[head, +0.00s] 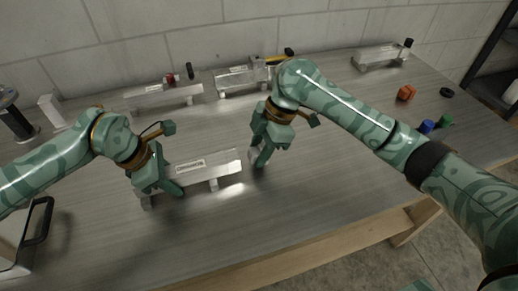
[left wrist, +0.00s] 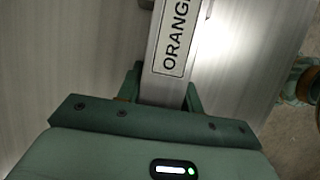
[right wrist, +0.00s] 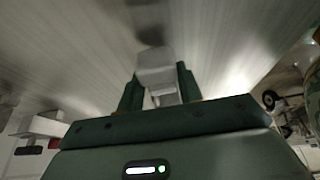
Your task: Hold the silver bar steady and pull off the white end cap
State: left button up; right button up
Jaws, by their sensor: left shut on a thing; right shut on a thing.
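The silver bar (head: 226,168), with a dark-lettered label, lies raised on small supports at the table's middle. My left gripper (head: 172,188) is shut on it towards its left end. In the left wrist view the bar (left wrist: 180,75) runs between the fingers, with "ORANG" readable. My right gripper (head: 259,160) is just beyond the bar's right end, shut on the white end cap (right wrist: 155,70). A small gap shows between the bar's end and the cap in the head view. The fingers partly hide the cap there.
Behind stand silver bars, one with a red end (head: 165,94), one with a black-and-yellow end (head: 240,78), and one at the back right (head: 378,57). An orange piece (head: 405,92), a blue piece (head: 427,126) and a green piece (head: 445,121) lie right. The front middle is clear.

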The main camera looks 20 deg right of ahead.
aim_at(259, 150)
jog(key=shift+r, duration=4.4)
pick_arm(q)
jog(key=o, duration=1.2)
jog(key=v, duration=1.2)
